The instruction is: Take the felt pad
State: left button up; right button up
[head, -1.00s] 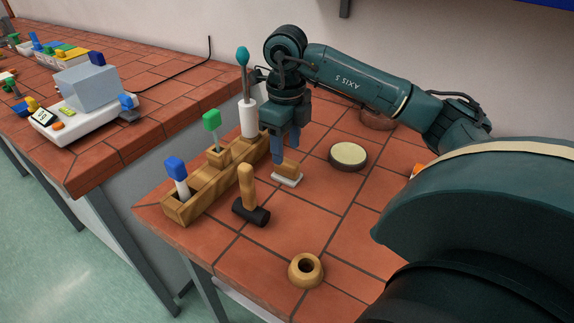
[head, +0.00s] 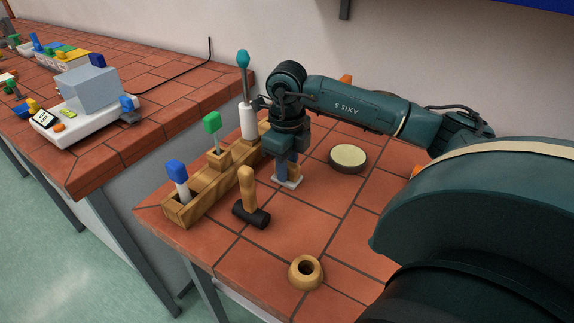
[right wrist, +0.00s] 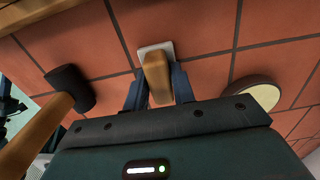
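The felt pad (head: 289,184) is a flat whitish pad with an upright wooden grip, lying on the tiled bench. In the right wrist view the pad (right wrist: 165,47) and its wooden grip (right wrist: 157,76) are at the upper middle. My right gripper (head: 287,170) is lowered over it, with its fingers on either side of the wooden grip. The right wrist view shows the fingers (right wrist: 158,90) apart and very close to the grip's sides; contact cannot be made out. In the head view the fingers hide much of the grip. My left gripper is not in view.
A mallet (head: 250,215) stands left of the pad, by a wooden rack (head: 208,190) with colour-topped tools. A round cream-topped disc (head: 347,157) lies to the right. A wooden ring (head: 305,271) lies at the front. Bare tiles lie between them.

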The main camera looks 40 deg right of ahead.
grip_shut()
jog(key=shift+r, duration=0.1)
